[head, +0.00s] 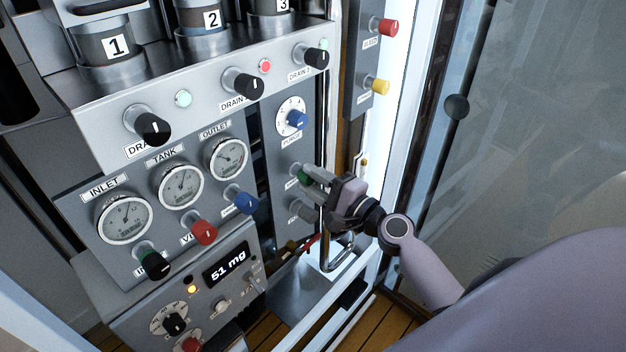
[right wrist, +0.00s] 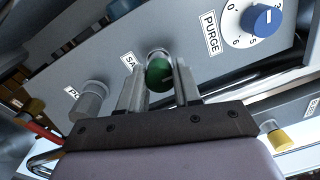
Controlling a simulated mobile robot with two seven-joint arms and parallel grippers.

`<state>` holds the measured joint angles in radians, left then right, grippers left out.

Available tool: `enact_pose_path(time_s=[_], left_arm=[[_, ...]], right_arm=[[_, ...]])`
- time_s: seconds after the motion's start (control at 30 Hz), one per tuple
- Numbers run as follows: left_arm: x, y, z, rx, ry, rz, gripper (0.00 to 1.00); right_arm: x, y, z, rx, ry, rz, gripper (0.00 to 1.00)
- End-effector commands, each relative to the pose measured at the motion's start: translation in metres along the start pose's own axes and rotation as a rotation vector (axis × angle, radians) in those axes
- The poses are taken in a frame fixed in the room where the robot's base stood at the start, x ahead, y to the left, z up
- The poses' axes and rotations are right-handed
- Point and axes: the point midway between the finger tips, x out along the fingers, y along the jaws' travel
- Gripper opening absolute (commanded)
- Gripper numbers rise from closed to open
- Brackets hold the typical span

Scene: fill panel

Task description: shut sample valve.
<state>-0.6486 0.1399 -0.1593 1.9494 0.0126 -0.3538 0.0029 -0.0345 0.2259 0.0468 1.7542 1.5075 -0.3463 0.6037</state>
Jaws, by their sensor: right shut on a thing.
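The sample valve is a green knob (head: 303,177) on the grey panel, below the purge dial. In the right wrist view the green knob (right wrist: 159,72) sits between the two metal fingers, with a partly hidden label starting "SA" beside it. My right gripper (head: 312,180) reaches in from the right and is shut on this knob; it also shows in the right wrist view (right wrist: 158,80). The fingers hide part of the knob's sides and its label in the head view. My left gripper is not in view.
The blue purge dial (head: 296,119) is above the knob and a grey knob (head: 300,211) is below it. A bent metal pipe (head: 345,258) runs close under my gripper. Gauges (head: 180,187) and coloured knobs fill the panel to the left. Red (head: 387,27) and yellow (head: 380,87) knobs are upper right.

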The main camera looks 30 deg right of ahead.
Motion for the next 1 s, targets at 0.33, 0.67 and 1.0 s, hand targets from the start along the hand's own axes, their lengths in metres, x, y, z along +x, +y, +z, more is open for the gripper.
enact_pose_path(time_s=[0.33,0.67,1.0], left_arm=[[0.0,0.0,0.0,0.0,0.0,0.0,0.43],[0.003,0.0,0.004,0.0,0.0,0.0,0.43],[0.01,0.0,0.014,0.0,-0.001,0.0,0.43]], right_arm=[[0.0,0.001,0.0,0.002,0.0,0.002,0.57],[-0.017,0.003,-0.001,0.001,0.001,0.003,0.57],[-0.062,0.004,-0.001,0.002,0.002,0.003,0.57]])
